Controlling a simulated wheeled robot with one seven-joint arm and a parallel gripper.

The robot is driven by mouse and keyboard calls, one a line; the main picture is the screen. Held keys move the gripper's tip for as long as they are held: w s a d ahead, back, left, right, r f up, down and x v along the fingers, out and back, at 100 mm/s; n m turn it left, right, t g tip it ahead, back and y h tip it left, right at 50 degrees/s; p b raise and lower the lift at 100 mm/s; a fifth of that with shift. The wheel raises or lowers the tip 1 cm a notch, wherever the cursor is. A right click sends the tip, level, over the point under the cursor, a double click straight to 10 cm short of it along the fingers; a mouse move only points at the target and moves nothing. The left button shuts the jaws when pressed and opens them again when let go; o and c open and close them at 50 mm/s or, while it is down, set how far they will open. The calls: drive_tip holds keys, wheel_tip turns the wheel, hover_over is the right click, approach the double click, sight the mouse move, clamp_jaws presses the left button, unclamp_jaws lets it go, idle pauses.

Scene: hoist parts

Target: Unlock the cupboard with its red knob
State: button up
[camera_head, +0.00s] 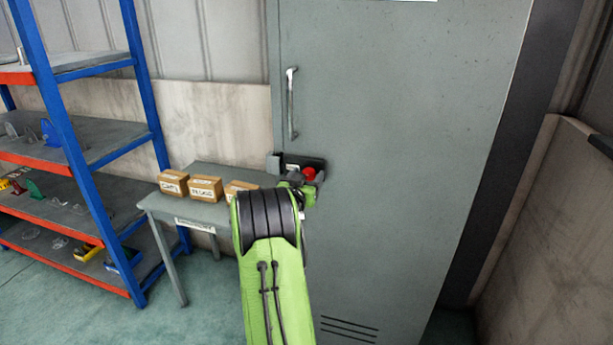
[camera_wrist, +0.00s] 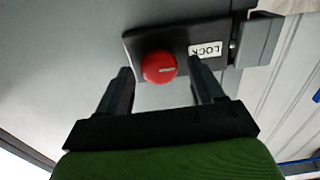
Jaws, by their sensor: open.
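The grey cupboard (camera_head: 410,130) stands in the middle of the head view, with its door shut and an upright handle (camera_head: 291,103) near the left edge. Below the handle is a dark lock plate (camera_head: 318,164) with a red knob (camera_head: 309,173). My gripper (camera_wrist: 160,75) is open in front of the plate, one finger to each side of the knob in that view. I cannot tell whether the fingers touch it. In the head view my arm hides most of the gripper.
A small grey table (camera_head: 205,212) with several cardboard boxes (camera_head: 205,188) stands left of the cupboard. A blue shelf rack (camera_head: 70,140) with small parts is at the far left. A wall (camera_head: 560,220) is at the right. Floor shows between rack and table.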

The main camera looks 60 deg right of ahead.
drive_tip(key=c, duration=1)
drive_tip(key=n+b, duration=0.1)
drive_tip(key=n, duration=0.3)
drive_tip(key=shift+w, duration=0.1)
drive_tip(key=n, duration=0.5)
drive_tip(key=shift+w, duration=0.1)
drive_tip(key=n+p, duration=0.2)
drive_tip(key=n, duration=0.3)
drive_tip(key=shift+f+n+p, duration=0.15)
drive_tip(key=shift+n+p, duration=0.85)
drive_tip(key=shift+n, duration=0.9)
